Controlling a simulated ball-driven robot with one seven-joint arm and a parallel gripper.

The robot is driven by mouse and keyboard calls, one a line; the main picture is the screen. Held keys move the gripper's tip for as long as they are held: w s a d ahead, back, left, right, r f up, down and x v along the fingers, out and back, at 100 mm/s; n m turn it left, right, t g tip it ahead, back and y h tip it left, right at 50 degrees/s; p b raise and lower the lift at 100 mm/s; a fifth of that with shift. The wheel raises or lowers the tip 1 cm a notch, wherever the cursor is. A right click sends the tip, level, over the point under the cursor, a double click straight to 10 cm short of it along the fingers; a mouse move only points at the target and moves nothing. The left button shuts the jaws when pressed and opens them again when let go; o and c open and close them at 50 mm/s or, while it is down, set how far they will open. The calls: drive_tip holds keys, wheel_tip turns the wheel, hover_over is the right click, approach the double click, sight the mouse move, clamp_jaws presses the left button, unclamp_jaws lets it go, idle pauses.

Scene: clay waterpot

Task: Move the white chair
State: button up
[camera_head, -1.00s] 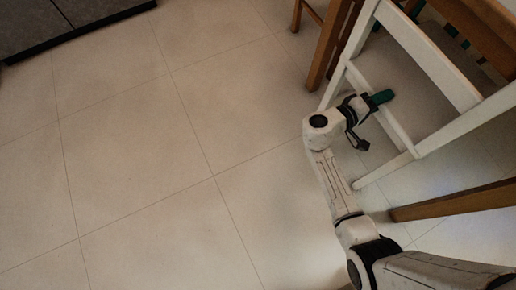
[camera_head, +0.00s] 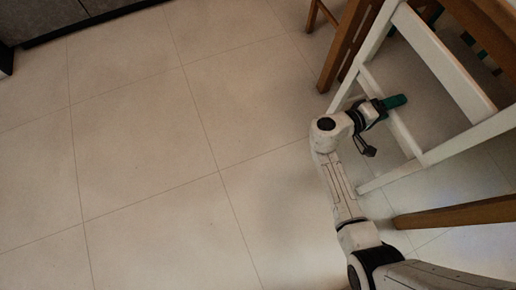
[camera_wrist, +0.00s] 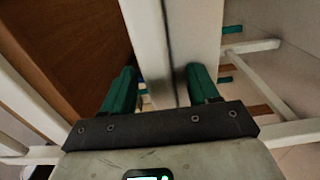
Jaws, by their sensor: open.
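The white chair (camera_head: 448,70) stands at the right of the head view, with slim legs and low crossbars; its right side runs out of the picture. My gripper (camera_head: 395,101), with green fingers, is low among the chair's legs, by a lower bar. In the wrist view the two green fingers of my gripper (camera_wrist: 158,88) are spread apart. A white bar of the chair (camera_wrist: 190,30) runs up the picture from between them. I cannot tell whether either finger touches it.
Brown wooden legs stand close behind the chair (camera_head: 345,45) and in front of it (camera_head: 455,212). A small brown wooden piece (camera_head: 312,16) is at the top. A dark cabinet (camera_head: 40,15) is at the upper left. The tiled floor (camera_head: 140,150) at left and middle is clear.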

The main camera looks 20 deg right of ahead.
drive_tip(key=a, duration=1.1)
drive_tip(key=shift+s+a, duration=0.15)
drive_tip(key=shift+a, duration=0.25)
drive_tip(key=shift+s, duration=0.1)
drive_tip(key=s+d+f+m+g+y, duration=0.1)
drive_tip(key=s+f+m+g+y, duration=0.1)
drive_tip(key=s+f+y, duration=0.6)
drive_tip(key=s+a+r+n+t+y, duration=0.1)
drive_tip(key=s+a+r+y, duration=0.15)
drive_tip(key=a+y, duration=0.2)
drive_tip(key=s+a+r+t+y, duration=0.1)
drive_tip(key=s+a+r+y, duration=0.15)
drive_tip(key=a+y, duration=0.2)
wheel_tip(320, 180, up, 35)
drive_tip(key=p, duration=3.5)
drive_tip(key=shift+s+d+f+y+p, duration=0.15)
drive_tip(key=shift+s+d+y+p, duration=0.1)
drive_tip(key=shift+y+p, duration=0.15)
